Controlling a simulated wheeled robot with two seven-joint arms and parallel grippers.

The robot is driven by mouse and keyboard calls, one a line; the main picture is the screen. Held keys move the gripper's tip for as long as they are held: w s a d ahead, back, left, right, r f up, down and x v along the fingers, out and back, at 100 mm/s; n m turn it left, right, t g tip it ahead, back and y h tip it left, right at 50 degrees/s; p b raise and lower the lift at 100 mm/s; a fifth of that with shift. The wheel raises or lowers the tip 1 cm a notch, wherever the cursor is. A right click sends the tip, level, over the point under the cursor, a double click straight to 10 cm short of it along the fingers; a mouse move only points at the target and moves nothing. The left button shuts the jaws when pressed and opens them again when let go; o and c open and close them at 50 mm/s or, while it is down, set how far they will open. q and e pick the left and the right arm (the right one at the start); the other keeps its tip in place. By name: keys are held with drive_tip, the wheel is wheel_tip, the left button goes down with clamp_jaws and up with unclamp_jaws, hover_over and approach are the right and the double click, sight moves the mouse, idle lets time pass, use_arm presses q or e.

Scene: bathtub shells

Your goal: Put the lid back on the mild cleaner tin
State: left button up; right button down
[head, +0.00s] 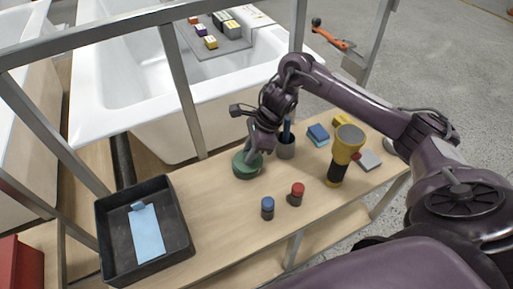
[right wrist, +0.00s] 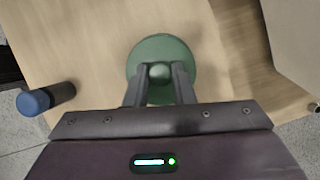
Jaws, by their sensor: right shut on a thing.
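The round green tin (head: 246,170) stands on the wooden bench, with its green lid (head: 247,156) at its top. My right gripper (head: 254,148) comes down over it from above. In the right wrist view the lid (right wrist: 185,57) is a green disc with a round knob, and the gripper (right wrist: 160,76) is shut on that knob. The lid hides the tin's rim there, so I cannot tell whether it rests fully on the tin. My left gripper is not in view.
A grey cup (head: 286,150) stands close right of the tin. Blue-capped (head: 267,208) and red-capped (head: 297,194) jars stand in front, with a yellow-black torch (head: 345,155) to the right. A metal post (head: 182,90) rises behind.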

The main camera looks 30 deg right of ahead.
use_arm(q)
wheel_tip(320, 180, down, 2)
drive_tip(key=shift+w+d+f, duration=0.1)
use_arm(e)
drive_tip(key=shift+f, duration=0.9)
drive_tip(key=c, duration=0.7)
unclamp_jaws()
drive_tip(key=shift+o, duration=0.2)
drive_tip(key=shift+w+a+r+p, duration=0.2)
drive_tip(key=shift+r+p, duration=0.2)
drive_tip(key=shift+r, duration=0.2)
drive_tip(key=shift+w+a+r+p, duration=0.1)
drive_tip(key=shift+a+r+p, duration=0.1)
drive_tip(key=shift+r+p, duration=0.3)
drive_tip(key=shift+w+a+r+p, duration=0.2)
drive_tip(key=shift+r+p, duration=0.2)
drive_tip(key=shift+r, duration=0.2)
drive_tip(key=shift+w+a+r+p, duration=0.1)
drive_tip(key=shift+a+r+p, duration=0.1)
drive_tip(key=shift+r+p, duration=0.3)
drive_tip(key=shift+s+d+r+p, duration=0.1)
drive_tip(key=shift+r+p, duration=1)
drive_tip(key=shift+r, duration=0.4)
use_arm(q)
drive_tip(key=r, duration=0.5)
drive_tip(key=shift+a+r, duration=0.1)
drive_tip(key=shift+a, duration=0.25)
